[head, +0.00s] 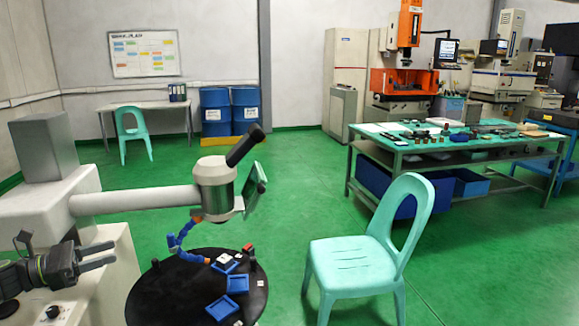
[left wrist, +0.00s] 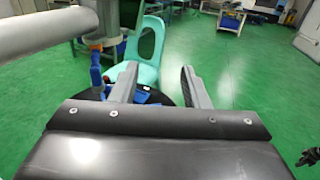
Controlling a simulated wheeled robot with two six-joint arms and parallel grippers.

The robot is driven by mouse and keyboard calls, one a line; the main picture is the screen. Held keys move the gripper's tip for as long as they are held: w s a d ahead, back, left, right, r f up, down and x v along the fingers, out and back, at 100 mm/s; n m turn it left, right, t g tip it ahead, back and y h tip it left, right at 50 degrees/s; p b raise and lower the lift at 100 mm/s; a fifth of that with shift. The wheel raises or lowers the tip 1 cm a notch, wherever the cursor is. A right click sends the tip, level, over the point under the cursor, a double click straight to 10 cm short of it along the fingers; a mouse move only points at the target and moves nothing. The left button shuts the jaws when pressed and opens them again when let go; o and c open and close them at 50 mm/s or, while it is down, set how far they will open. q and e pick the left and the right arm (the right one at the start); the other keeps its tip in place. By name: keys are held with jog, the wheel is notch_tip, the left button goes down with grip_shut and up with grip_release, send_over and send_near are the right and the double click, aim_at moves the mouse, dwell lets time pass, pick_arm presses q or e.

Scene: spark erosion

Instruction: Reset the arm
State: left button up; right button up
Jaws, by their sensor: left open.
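My left gripper (head: 98,256) is at the lower left of the head view, its two fingers apart and pointing right, with nothing between them. It is beside the white microscope base and left of the round black table. In the left wrist view the gripper (left wrist: 160,85) also shows open and empty, with the round table and the chair beyond its fingers.
A microscope on a long arm (head: 140,200) reaches over the round black table (head: 165,300), which carries blue trays (head: 238,284) and a blue jointed hose (head: 180,243). A turquoise chair (head: 352,264) stands right of it. Green floor is free behind.

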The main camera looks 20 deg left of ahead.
pick_arm(q)
jog(key=s+d+f+n+y, duration=0.2)
jog(key=d+f+n+y, duration=0.4)
jog(key=f+n, duration=0.6)
jog(key=s+d+f+n+y, duration=0.1)
jog(key=d+f+n+y, duration=0.5)
jog(key=f+n, duration=0.55)
jog(key=s+d+f+n+g+y, duration=0.1)
jog(key=s+d+n+g, duration=0.4)
jog(key=s+d+n, duration=0.45)
jog(key=s+d+f+n+g, duration=0.2)
jog(key=s+d+n+g, duration=0.4)
jog(key=s+n, duration=0.55)
notch_tip(320, 180, down, 25)
jog(key=s, duration=0.1)
jog(key=s+f+g+p, duration=0.1)
jog(key=s+f, duration=1.2)
jog(key=s, duration=0.1)
jog(key=shift+s+d+f+g+h, duration=0.25)
jog(key=shift+s+f+g+h, duration=0.05)
jog(key=shift+s+f+g, duration=0.1)
